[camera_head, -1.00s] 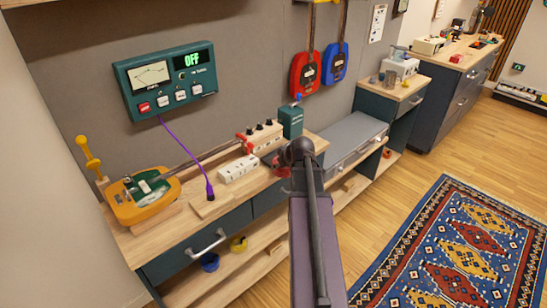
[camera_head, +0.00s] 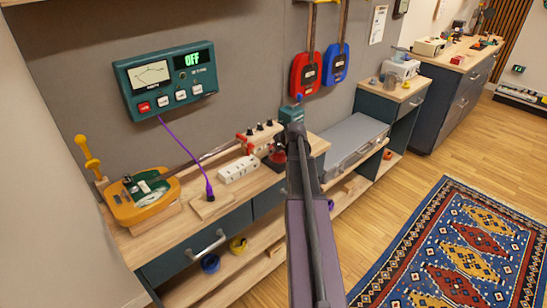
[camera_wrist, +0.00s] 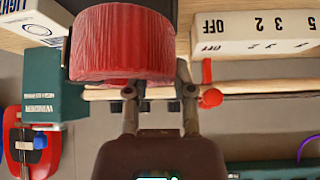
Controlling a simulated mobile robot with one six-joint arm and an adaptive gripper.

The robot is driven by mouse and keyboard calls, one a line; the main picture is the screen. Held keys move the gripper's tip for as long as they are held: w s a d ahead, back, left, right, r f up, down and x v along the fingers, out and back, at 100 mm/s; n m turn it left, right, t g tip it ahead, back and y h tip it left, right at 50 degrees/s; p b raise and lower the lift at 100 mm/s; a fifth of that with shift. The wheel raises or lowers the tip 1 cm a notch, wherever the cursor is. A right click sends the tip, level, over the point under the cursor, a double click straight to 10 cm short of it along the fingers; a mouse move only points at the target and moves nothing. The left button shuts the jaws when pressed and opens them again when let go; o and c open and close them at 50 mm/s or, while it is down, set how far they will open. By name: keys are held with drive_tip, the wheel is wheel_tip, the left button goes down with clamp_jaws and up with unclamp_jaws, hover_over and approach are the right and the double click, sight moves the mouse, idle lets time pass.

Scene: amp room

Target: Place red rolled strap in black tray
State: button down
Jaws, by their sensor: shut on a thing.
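The red rolled strap (camera_wrist: 122,45) fills the upper left of the wrist view, close to the camera, held at my gripper (camera_wrist: 158,88). The fingers run up to its lower edge and right side, and the contact is partly hidden. In the head view my gripper (camera_head: 296,143) is over the right part of the wooden workbench, mostly hidden by my own arm. A bit of red shows beside the arm there. I cannot make out the black tray with certainty in either view.
A teal box (camera_head: 291,114) stands behind my gripper. A grey case (camera_head: 352,142) lies to the right.

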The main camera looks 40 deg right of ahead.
drive_tip(key=shift+w, duration=0.1)
drive_tip(key=shift+w+d, duration=0.2)
drive_tip(key=shift+w, duration=0.05)
drive_tip(key=shift+w+d+f+b, duration=0.1)
drive_tip(key=shift+w+f+b, duration=0.15)
drive_tip(key=shift+f+b, duration=1.6)
drive_tip(key=shift+c, duration=2.2)
unclamp_jaws()
drive_tip(key=shift+s+r, duration=0.1)
drive_tip(key=shift+r, duration=0.05)
